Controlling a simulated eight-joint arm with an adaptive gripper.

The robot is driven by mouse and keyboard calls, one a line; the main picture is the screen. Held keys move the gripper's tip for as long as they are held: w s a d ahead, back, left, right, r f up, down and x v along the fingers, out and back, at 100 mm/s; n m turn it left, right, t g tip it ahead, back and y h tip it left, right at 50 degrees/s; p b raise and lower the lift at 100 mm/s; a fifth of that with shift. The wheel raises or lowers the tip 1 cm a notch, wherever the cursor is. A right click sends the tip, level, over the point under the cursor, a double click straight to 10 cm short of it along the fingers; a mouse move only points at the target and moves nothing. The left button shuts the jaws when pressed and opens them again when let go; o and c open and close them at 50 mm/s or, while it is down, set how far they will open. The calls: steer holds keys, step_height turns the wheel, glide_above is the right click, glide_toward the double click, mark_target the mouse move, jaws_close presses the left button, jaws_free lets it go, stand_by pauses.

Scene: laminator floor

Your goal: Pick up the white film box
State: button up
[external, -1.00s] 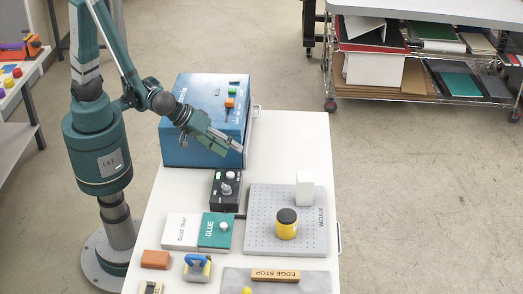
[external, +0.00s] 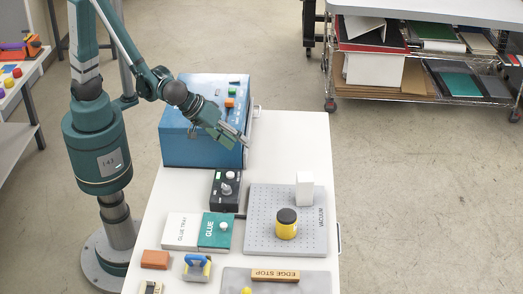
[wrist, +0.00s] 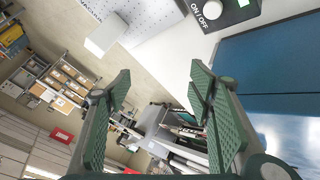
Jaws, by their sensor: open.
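The white film box (external: 304,189) stands upright near the far right corner of the grey perforated vacuum plate (external: 264,234). It also shows in the wrist view (wrist: 103,36), at the upper left, beyond my fingertips. My gripper (external: 240,141) is open and empty in front of the blue machine. It is above the table, to the upper left of the box and apart from it. In the wrist view my gripper's two green padded fingers (wrist: 160,85) are wide apart with nothing between them.
A yellow jar with a black lid (external: 286,224) stands on the plate close to the box. A black control box (external: 227,189) and the blue machine (external: 205,148) are to the left. The glue tray (external: 181,231) lies nearer the front. The white table's right strip is bare.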

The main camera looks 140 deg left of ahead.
steer(key=w+a+m+g+h+p, duration=0.25)
steer(key=w+a+m, duration=0.2)
steer(key=w, duration=0.75)
steer(key=m+g+h, duration=0.2)
steer(key=m+h, duration=0.1)
steer(key=h, duration=0.1)
glide_above(305, 176)
steer(key=s+d, duration=0.2)
steer(key=shift+a+f+t+y, duration=0.1)
steer(key=shift+a+t+y, duration=0.1)
steer(key=shift+t+y, duration=0.05)
steer(key=shift+w+a+r+m+h+p, duration=0.1)
steer(key=shift+w+a+m+h+p, duration=0.1)
steer(key=shift+w+a+m+h, duration=0.25)
steer(key=shift+w+a+r+m+h+p, duration=0.1)
steer(key=shift+w+a+m+h+p, duration=0.1)
steer(key=shift+w+a+m, duration=0.3)
steer(key=f, duration=0.8)
steer(key=shift+w+d+f, duration=0.2)
steer(key=shift+f, duration=0.15)
steer(key=shift+f, duration=1.25)
steer(key=shift+f, duration=0.1)
steer(key=shift+f, duration=2.5)
steer(key=shift+c, duration=0.6)
